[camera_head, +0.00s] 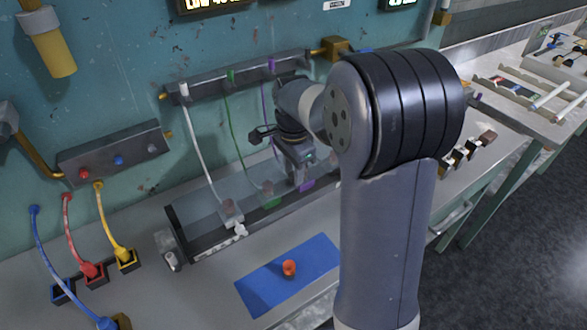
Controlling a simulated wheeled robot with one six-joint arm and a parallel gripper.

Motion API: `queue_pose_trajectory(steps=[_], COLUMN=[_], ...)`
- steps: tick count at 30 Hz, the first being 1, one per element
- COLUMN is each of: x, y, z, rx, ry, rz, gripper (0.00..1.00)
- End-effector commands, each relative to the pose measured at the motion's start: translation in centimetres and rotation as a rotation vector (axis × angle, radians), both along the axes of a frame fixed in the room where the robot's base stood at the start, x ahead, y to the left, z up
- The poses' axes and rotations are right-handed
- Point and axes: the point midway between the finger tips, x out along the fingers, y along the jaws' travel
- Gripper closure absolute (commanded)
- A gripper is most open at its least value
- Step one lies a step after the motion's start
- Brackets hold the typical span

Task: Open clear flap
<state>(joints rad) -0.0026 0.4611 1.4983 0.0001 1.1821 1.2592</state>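The clear flap (208,200) is a see-through panel on a long dark-framed box at the foot of the teal wall. The flap's exact tilt is hard to tell. A small white fitting (240,230) sits at the box's front edge. My gripper (297,178) points down over the right half of the box, close to the flap. Whether it touches the flap cannot be told. Its fingers are small and partly merged with the box behind, so their opening is unclear. My arm hides the box's right end.
White, green and purple tubes hang from a dark rail (235,78) to the box. A blue mat (262,290) with a small red-orange piece (289,267) lies in front. Blue, red and yellow tubes with sockets (95,272) stand at left. Another bench (540,110) is at right.

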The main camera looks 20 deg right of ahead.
Motion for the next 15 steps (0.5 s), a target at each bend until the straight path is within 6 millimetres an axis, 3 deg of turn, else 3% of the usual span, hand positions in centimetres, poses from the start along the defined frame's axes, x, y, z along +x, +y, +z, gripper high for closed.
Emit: queue_pose_trajectory(steps=[11,15], x=[0.0,0.0], y=[0.0,0.0], z=[0.03,0.03], rx=[0.0,0.0], ry=[0.0,0.0], rz=[0.0,0.0], gripper=[1.0,1.0])
